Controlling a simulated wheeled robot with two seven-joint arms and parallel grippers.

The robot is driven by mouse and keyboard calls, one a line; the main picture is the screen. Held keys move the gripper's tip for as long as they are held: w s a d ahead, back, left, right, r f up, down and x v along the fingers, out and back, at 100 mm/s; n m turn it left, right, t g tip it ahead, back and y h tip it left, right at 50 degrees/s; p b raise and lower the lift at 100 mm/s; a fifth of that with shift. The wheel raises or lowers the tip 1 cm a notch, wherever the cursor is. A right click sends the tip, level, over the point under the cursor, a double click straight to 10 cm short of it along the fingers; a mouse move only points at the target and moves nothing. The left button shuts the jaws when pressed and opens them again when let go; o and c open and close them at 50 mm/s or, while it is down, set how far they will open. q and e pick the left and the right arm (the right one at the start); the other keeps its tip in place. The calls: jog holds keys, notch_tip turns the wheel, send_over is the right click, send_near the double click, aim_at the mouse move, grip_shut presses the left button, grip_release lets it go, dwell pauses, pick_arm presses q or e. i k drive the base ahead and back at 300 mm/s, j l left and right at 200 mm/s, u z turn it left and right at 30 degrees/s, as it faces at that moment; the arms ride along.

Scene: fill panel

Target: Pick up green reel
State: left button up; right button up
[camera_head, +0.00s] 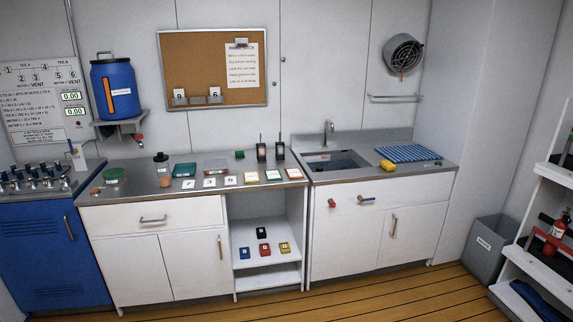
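A round green item (114,174) sits near the left end of the metal counter (128,188); it is too small to tell whether it is a reel or a lidded tub. A small dark green block (239,154) lies at the back of the counter. Neither of my grippers shows in the head view, and nothing is seen touching either green thing.
Along the counter are a dark-lidded jar (163,172), several cards and cases, and two black radios (280,149). A sink (335,161) with a yellow sponge (387,165) is at right. A grey bin (487,250) and white shelves (549,195) stand far right. Wooden floor in front is clear.

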aim_at(281, 150)
jog(key=i, duration=1.7)
